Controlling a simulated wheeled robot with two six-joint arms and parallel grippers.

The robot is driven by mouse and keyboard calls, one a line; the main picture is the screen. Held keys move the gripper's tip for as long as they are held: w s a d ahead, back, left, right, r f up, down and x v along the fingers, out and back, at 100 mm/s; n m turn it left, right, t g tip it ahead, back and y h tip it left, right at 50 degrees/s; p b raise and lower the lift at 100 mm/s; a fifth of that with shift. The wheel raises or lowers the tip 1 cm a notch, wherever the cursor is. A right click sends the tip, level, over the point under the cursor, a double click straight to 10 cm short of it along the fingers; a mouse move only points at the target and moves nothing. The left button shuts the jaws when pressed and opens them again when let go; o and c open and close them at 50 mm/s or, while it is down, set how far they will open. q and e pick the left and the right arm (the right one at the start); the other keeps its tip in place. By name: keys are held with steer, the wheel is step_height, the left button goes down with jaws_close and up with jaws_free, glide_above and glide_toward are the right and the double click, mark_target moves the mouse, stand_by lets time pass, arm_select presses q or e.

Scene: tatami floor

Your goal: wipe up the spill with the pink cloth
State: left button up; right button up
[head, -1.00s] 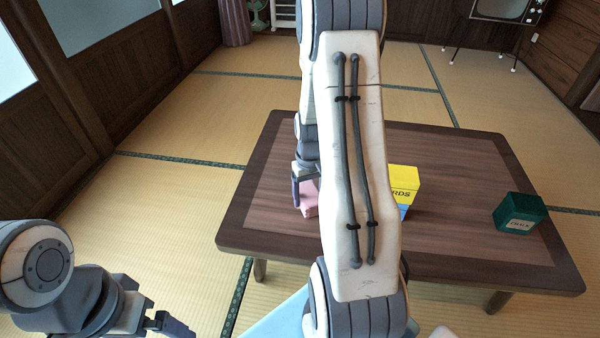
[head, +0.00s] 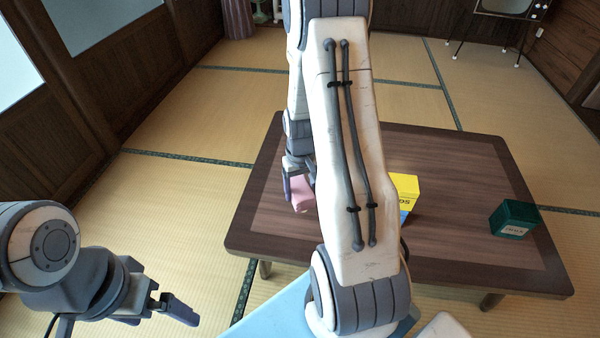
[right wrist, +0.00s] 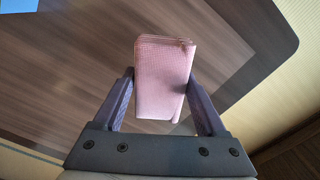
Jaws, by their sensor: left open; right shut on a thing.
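The pink cloth (head: 301,194) is at the left part of the wooden table (head: 460,160), partly hidden behind my right arm in the head view. My right gripper (head: 298,180) is shut on it. In the right wrist view the cloth (right wrist: 163,78) is a folded block held between the two fingers of my right gripper (right wrist: 162,100), with the table top behind it. I cannot tell whether the cloth touches the table. My left gripper (head: 176,308) is open and empty at the lower left, over the floor. No spill shows in either view; my right arm hides part of the table.
A dark green box (head: 514,217) stands near the right edge. The table between and behind them looks clear. A television (head: 505,8) on legs stands far back.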

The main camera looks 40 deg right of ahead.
mark_target(300, 187)
steer(key=shift+r+p, duration=1.7)
steer(key=shift+r, duration=0.3)
steer(key=shift+a, duration=0.1)
